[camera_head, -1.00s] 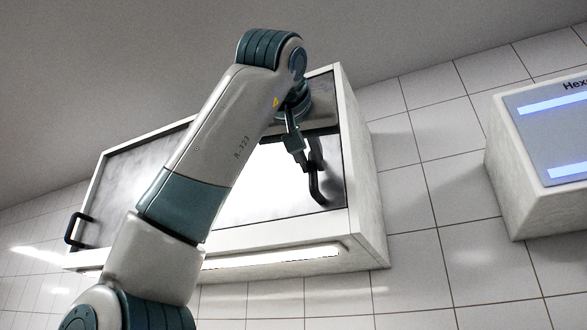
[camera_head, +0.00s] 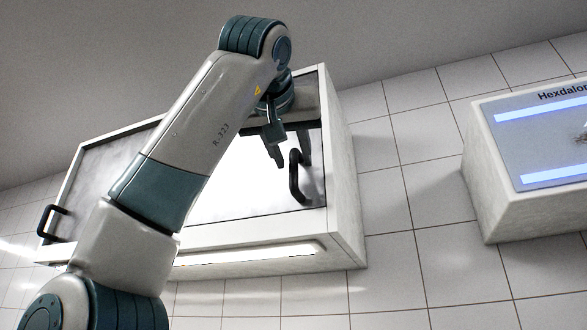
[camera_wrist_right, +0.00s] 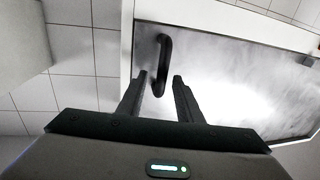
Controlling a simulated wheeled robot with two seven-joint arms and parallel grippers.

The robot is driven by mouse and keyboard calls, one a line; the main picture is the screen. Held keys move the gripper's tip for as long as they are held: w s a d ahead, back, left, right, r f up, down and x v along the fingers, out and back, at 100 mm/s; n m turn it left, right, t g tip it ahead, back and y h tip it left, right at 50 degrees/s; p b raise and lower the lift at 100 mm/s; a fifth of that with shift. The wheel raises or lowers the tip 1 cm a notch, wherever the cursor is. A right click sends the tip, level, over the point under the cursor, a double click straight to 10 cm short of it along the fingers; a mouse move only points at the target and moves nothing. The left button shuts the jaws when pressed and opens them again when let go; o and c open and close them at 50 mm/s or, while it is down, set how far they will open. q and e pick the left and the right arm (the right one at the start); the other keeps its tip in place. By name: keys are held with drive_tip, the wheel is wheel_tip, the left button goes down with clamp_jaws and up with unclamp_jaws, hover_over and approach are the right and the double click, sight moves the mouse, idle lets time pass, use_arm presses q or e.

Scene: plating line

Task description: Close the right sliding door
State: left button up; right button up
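The right sliding door (camera_head: 312,190) is a grey, glossy panel in the white wall cabinet. Its black bar handle (camera_head: 296,178) is near the cabinet's right end. How far the tips are from the door is hard to tell. My left gripper is not in view.
The white cabinet (camera_head: 343,170) hangs on a tiled wall. A second black handle (camera_head: 50,222) is at its left end. A lit strip (camera_head: 250,254) runs under it. A white box with a screen (camera_head: 540,140) is at the right. Bare tiles lie between.

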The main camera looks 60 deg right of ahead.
drive_tip(key=b+v, duration=0.4)
drive_tip(key=v, duration=1.2)
drive_tip(key=shift+s+a, duration=0.25)
drive_tip(key=shift+s, duration=0.05)
